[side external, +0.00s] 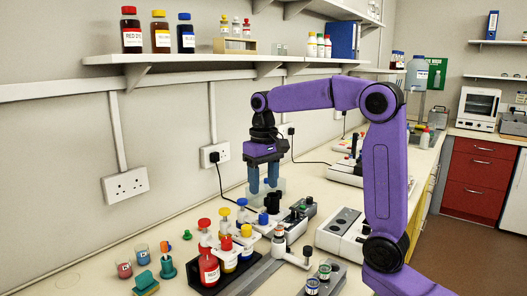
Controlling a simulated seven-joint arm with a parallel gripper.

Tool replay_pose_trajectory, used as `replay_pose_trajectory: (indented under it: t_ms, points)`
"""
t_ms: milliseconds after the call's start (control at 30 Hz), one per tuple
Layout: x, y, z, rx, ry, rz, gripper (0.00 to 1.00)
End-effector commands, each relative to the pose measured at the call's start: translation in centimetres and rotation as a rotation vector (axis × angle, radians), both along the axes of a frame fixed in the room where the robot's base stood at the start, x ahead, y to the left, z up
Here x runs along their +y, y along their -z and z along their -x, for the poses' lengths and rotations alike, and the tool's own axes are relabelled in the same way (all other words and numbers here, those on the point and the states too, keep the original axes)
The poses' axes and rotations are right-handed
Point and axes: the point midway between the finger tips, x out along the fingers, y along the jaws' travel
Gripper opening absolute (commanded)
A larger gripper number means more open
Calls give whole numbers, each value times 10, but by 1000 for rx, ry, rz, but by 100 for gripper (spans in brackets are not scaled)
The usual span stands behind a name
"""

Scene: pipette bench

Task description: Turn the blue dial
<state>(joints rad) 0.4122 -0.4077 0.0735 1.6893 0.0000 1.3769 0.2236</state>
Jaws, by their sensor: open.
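My gripper (263,188) points down over the bench, with its two blue fingers apart and nothing seen between them. A translucent box shows around and behind the fingertips. A blue round top (263,218) stands below the fingers, among the coloured caps and knobs. It may be the blue dial, but it is too small for me to be sure. The fingers are above it and apart from it. Its lower part is hidden by the things in front.
A black rack holds a red bottle (209,266) and others with coloured caps. Black upright parts (273,201) stand close to the fingers. A grey and white device (341,232) is to the right. A shelf (220,59) runs along the wall.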

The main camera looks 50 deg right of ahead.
Motion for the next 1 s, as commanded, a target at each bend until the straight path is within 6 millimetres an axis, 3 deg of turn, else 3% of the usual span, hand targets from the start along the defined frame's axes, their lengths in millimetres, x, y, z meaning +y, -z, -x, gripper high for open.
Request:
replay_pose_trajectory:
  t_ms: [133, 400, 600, 1000]
  points:
    - [0, -31, -1, -6, -1, 0, 54]
    - [0, -70, -1, -3, -1, 0, 54]
    - [0, -83, 0, -1, -1, 0, 54]
    - [0, -85, 0, -1, -1, 0, 54]
